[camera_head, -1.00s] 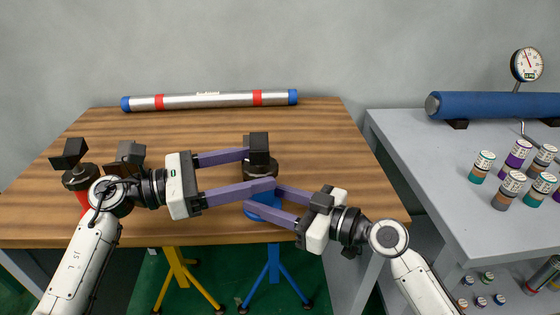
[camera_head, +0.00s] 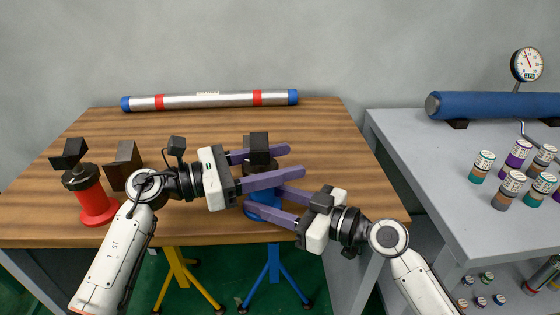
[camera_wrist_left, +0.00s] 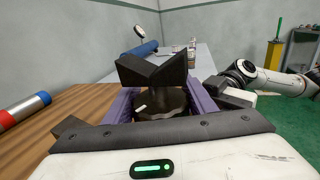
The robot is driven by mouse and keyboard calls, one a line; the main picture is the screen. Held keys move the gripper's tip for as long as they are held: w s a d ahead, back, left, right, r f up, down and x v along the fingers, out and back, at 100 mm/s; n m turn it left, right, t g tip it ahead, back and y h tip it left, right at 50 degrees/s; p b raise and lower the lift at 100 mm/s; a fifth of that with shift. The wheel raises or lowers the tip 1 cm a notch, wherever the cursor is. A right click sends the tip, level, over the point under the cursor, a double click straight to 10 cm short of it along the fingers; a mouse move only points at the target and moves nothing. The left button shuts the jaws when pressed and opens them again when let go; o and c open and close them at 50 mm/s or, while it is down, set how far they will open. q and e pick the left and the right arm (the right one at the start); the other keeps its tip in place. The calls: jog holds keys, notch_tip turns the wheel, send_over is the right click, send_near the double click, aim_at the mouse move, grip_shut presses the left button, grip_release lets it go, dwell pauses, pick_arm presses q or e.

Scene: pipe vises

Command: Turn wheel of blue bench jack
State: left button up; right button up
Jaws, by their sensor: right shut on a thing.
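The blue bench jack (camera_head: 262,212) stands near the table's front edge, with a black V-block (camera_head: 259,143) on top and a dark round wheel below it. The wheel is mostly hidden in the head view and shows in the left wrist view (camera_wrist_left: 162,105). My left gripper (camera_head: 295,161) is open, its purple fingers on either side of the wheel, tips past it. I cannot tell whether they touch it. My right gripper (camera_head: 262,197) comes from the lower right and is shut on the jack's blue body, below the left fingers.
A red jack (camera_head: 92,197) and a dark block (camera_head: 123,165) stand at the left. A silver pipe (camera_head: 208,100) lies along the table's back. A grey table (camera_head: 425,160) at the right holds a blue pipe (camera_head: 495,105) and several small cans. The wooden table's middle back is clear.

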pick_arm(q)
jog(key=shift+f+t, duration=0.1)
jog(key=shift+t, duration=0.2)
jog(key=shift+w+a+f+n+t+y, duration=0.15)
jog(key=shift+n+t+y, duration=0.15)
jog(key=shift+n+t, duration=0.25)
jog(key=shift+w+r+n+t+y, duration=0.1)
jog(key=shift+n+t+y, duration=0.2)
jog(key=shift+n+t, duration=0.25)
jog(key=shift+w+a+n+t+y, duration=0.1)
jog(key=shift+w+n+t+y, duration=0.15)
jog(key=shift+n+t+y, duration=0.85)
jog(key=shift+w+a+n+t+y, duration=0.15)
jog(key=shift+n+t+y, duration=0.45)
jog(key=shift+t, duration=0.9)
jog(key=shift+w, duration=0.1)
jog(key=shift+w+a+n+t+y, duration=0.1)
jog(key=shift+n+t+y, duration=0.2)
jog(key=shift+n, duration=0.1)
jog(key=o, duration=1.1)
